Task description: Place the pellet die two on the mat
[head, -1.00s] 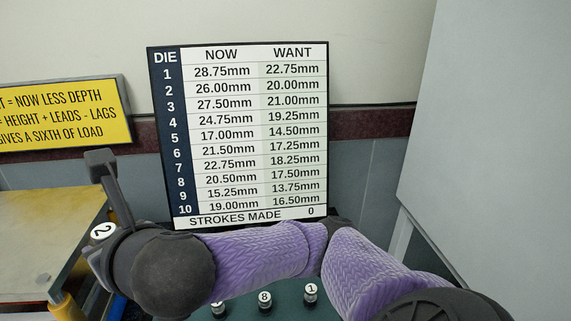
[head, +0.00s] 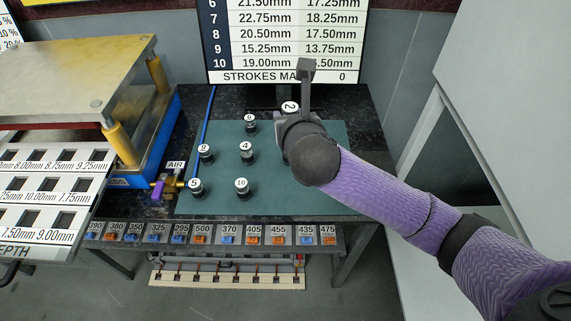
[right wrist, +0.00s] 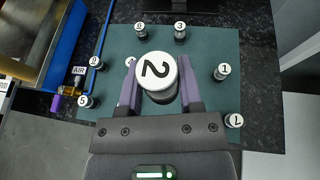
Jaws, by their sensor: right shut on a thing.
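Pellet die two (head: 291,106), with a white top marked 2, is held in my right gripper (head: 287,117) over the far right part of the green mat (head: 215,203). In the right wrist view die two (right wrist: 157,73) is upright between the purple fingers (right wrist: 158,88). It looks larger than the dies standing on the mat (right wrist: 205,50), so it seems raised; its base and the gap below are hidden. My left gripper is not in view.
Several numbered dies stand on the mat, including die 4 (head: 246,151), die 10 (head: 241,188) and die 5 (head: 196,187). Die 3 (right wrist: 180,31) and die 1 (right wrist: 222,72) stand near die two. A press (head: 105,70) is at left. The display (head: 290,45) stands behind.

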